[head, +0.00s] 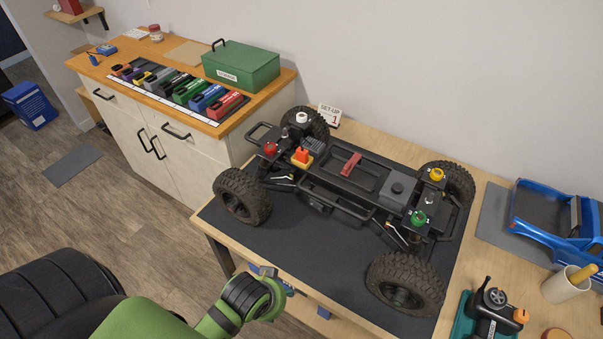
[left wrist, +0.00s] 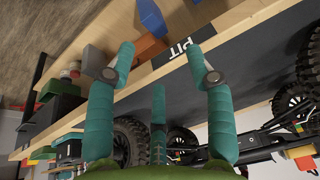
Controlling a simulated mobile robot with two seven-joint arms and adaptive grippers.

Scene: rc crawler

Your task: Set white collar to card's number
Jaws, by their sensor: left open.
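The crawler chassis (head: 345,180) stands on its wheels on the black mat (head: 335,265). The white collar (head: 302,117) sits on top of the far left shock, beside a wheel; its setting is too small to read. A red collar (head: 270,149), a yellow collar (head: 436,174) and a green collar (head: 419,217) sit at the other corners. The card (head: 329,115) stands behind the chassis and reads "SET-UP" with a 1. My left gripper (head: 270,291) is at the table's front edge, well apart from the collars. Its teal fingers (left wrist: 160,58) are open and empty in the left wrist view.
A wooden cabinet (head: 205,125) at the left holds a green box (head: 241,65) and a row of coloured cases. Bare mat lies before the chassis.

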